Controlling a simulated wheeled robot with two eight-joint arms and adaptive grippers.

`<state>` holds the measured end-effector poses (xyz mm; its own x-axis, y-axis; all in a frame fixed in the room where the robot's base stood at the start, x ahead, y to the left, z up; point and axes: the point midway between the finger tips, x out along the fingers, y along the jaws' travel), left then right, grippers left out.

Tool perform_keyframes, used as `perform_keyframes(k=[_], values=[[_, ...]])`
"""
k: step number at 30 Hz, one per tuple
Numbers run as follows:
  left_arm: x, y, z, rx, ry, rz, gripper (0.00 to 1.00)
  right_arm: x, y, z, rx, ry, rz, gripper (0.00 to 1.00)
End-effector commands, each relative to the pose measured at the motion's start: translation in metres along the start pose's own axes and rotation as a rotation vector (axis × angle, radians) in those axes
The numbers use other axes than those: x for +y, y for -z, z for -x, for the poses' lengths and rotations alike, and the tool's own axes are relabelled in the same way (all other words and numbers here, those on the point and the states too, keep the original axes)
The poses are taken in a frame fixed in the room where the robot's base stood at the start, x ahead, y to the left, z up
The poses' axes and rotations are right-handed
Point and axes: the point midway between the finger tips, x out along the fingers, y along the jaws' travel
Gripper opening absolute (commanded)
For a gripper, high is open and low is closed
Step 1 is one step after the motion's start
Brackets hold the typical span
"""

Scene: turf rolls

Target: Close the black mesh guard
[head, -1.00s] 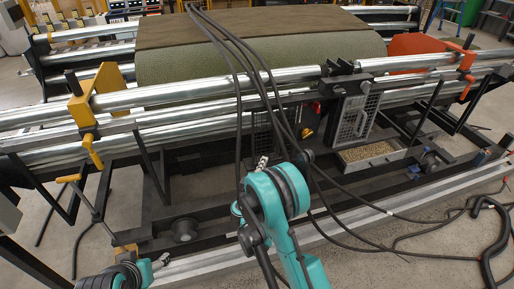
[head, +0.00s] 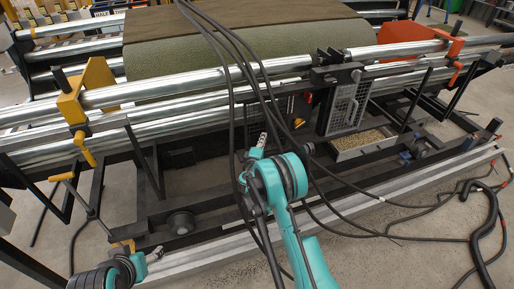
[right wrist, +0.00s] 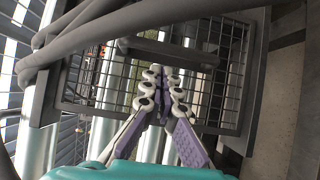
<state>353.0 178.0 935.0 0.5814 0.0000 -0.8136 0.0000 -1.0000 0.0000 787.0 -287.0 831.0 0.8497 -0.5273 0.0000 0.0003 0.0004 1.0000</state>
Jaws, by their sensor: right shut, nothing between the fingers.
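The black mesh guard (right wrist: 222,75) fills much of the right wrist view, with a dark frame and a grey handle bar (right wrist: 165,50) across its upper part. In the head view a dark mesh (head: 254,120) is partly hidden behind cables, and a grey mesh panel with a handle (head: 345,108) stands to its right. My right gripper (right wrist: 166,80) is shut and empty, its fingertips just below the handle bar in the picture; contact is unclear. The right gripper (head: 262,140) is small in the head view. My left gripper (head: 157,252) is at the lower left, its fingers unclear.
Thick cables (head: 235,80) hang across the rollers and cross the guard's upper left in the wrist view. A tray of pellets (head: 360,142) sits low at right. Yellow (head: 72,105) and orange (head: 430,38) brackets flank the rollers. A low rail (head: 400,195) runs in front.

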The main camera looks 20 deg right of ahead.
Motion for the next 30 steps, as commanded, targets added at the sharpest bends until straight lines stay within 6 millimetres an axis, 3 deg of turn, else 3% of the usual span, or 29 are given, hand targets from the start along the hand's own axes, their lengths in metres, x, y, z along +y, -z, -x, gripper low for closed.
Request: perform_keyframes(k=[6,20,26,30], values=[[0.000,-0.004,-0.005,0.000,0.000,0.000,0.66,0.000,-0.011,-0.011,0.001,0.000,0.000,0.00],[0.000,-0.004,-0.005,0.000,0.000,0.000,0.66,0.001,-0.016,-0.014,-0.001,0.000,0.000,0.00],[0.000,-0.004,-0.005,0.000,0.000,0.000,0.66,0.001,-0.043,-0.031,-0.005,0.000,0.000,0.00],[0.000,-0.004,-0.005,0.000,0.000,0.000,0.66,0.001,-0.075,-0.052,-0.007,0.000,0.000,0.00]])
